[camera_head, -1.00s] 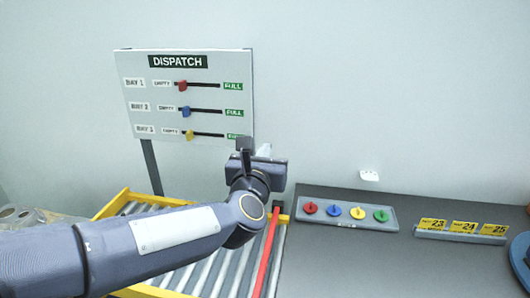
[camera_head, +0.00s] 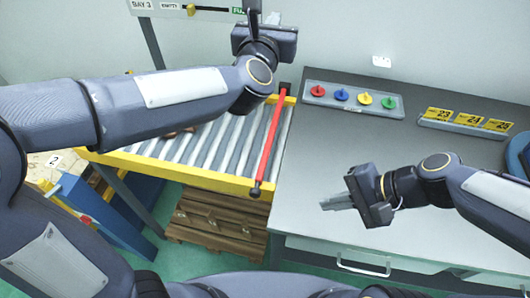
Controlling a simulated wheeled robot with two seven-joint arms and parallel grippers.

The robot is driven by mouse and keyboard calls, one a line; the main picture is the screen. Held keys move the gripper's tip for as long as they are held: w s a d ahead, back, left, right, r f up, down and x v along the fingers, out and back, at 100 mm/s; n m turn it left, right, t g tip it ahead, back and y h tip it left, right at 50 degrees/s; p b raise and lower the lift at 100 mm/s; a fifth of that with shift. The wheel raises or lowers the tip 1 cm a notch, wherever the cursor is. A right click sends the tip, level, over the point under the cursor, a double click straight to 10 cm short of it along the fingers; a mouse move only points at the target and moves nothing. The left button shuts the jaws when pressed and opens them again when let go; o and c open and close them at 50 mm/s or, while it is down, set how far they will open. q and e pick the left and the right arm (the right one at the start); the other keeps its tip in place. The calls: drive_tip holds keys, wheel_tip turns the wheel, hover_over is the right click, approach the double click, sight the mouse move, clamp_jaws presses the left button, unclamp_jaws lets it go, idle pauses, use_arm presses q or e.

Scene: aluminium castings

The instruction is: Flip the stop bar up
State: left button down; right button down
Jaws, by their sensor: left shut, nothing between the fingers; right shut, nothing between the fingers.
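The stop bar (camera_head: 268,147) is a red bar lying along the right side of the roller conveyor (camera_head: 175,172), with a black knob (camera_head: 255,192) at its near end and a dark mount (camera_head: 285,88) at its far end. My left gripper (camera_head: 253,15) is above the conveyor's far end, in front of the dispatch board, shut and apart from the bar. My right gripper (camera_head: 335,201) is over the grey table, to the right of the bar's near end, shut and empty, its fingers pointing left.
The grey table (camera_head: 310,150) adjoins the conveyor on the right. It carries a tray (camera_head: 330,101) of coloured knobs and a holder (camera_head: 462,130) with yellow number cards. The dispatch board (camera_head: 172,8) stands behind. A wooden pallet (camera_head: 215,222) sits below the conveyor.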

drive_tip(key=w+a+f+m+y, duration=0.1)
drive_tip(key=w+f+m, duration=0.1)
drive_tip(key=m, duration=0.1)
drive_tip(key=w+a+f+m+y, duration=0.1)
drive_tip(key=w+a+f+m, duration=0.1)
drive_tip(key=f+m, duration=0.1)
drive_tip(key=w+a+f+m+y, duration=0.1)
drive_tip(key=a+f+m, duration=0.1)
drive_tip(key=m, duration=0.3)
drive_tip(key=shift+w+f, duration=0.4)
drive_tip(key=shift+f, duration=0.1)
drive_tip(key=shift+w+a+f+m+y, duration=0.2)
drive_tip(key=shift+a+f+m+y, duration=0.1)
drive_tip(key=shift+f+m, duration=0.2)
drive_tip(key=x, duration=0.9)
drive_tip(key=shift+a+f, duration=0.25)
drive_tip(key=shift+a, duration=0.05)
drive_tip(key=shift+r, duration=0.1)
drive_tip(key=shift+w+r, duration=0.1)
drive_tip(key=shift+r, duration=1.1)
